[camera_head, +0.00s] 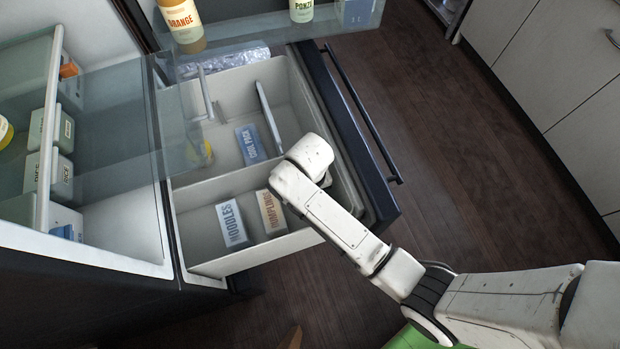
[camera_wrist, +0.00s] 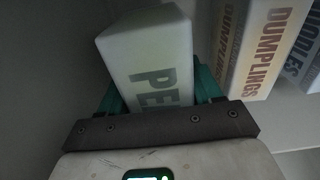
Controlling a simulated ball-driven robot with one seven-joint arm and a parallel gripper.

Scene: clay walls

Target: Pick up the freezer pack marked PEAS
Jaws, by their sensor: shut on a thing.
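The freezer pack (camera_wrist: 150,48) is a pale green-white block with the letters PE showing in the wrist view; the rest of its marking is hidden by my gripper. My gripper (camera_wrist: 160,88) has its green fingers on both sides of the pack and is shut on it. In the head view my arm reaches down into the open freezer drawer (camera_head: 200,187), and my own wrist hides the gripper and the pack there. I cannot tell whether the pack touches the drawer floor.
A DUMPLINGS box (camera_head: 270,212) and a NOODLES box (camera_head: 232,224) stand close by in the same compartment. A COOL PACK (camera_head: 250,145) lies beyond the divider. The drawer's dark front (camera_head: 345,130) and the glass shelf (camera_head: 110,130) border the space.

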